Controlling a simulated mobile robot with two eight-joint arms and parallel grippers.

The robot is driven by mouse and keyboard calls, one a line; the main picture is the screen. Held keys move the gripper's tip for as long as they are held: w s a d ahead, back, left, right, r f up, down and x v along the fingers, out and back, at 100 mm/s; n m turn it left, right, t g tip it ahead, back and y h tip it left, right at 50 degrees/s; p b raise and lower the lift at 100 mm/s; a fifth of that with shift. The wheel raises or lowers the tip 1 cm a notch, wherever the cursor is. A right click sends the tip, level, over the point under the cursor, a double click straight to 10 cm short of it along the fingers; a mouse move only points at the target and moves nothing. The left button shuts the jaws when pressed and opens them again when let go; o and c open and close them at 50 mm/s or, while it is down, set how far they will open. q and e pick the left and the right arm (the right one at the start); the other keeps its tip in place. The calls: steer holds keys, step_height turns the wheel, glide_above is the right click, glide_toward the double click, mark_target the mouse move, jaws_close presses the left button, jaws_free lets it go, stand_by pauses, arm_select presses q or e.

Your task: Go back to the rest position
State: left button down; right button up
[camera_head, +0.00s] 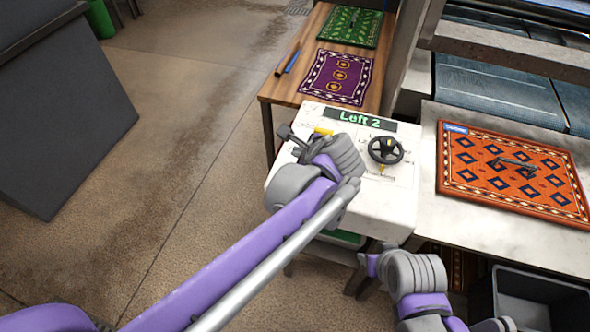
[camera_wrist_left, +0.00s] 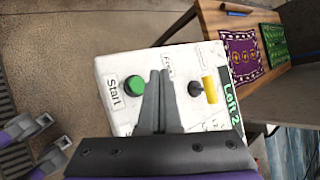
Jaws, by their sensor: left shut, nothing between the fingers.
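My left gripper (camera_head: 290,140) is over the left part of a white control box in the head view. In the left wrist view its fingers (camera_wrist_left: 160,88) are together with nothing between them, above the box top (camera_wrist_left: 115,72). Whether the fingertips touch the box cannot be told. My right arm shows at the bottom of the head view, left of the dark bin; its fingers cannot be made out clearly.
A black handwheel (camera_head: 385,149) stands on the box near the "Left 2" sign (camera_head: 360,119). An orange rug (camera_head: 512,170) lies on the counter at right. Purple (camera_head: 338,77) and green rugs (camera_head: 350,26) lie on a wooden table. A dark bin (camera_head: 530,300) stands below.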

arm_select(q)
steer(key=s+a+f+n+g+h, duration=0.1)
steer(key=s+a+f+n+g, duration=0.2)
steer(key=s+a+n, duration=0.9)
steer(key=s+a+f+n+h+p, duration=0.1)
steer(key=s+a+f+n+h, duration=0.1)
steer(key=s+a+f+n, duration=0.3)
steer(key=s+a+n, duration=0.1)
steer(key=s+n, duration=0.3)
steer(key=n, duration=0.1)
steer(key=shift+s+a+f+h, duration=0.2)
steer(key=shift+s+a+h, duration=0.05)
steer(key=shift+h, duration=0.15)
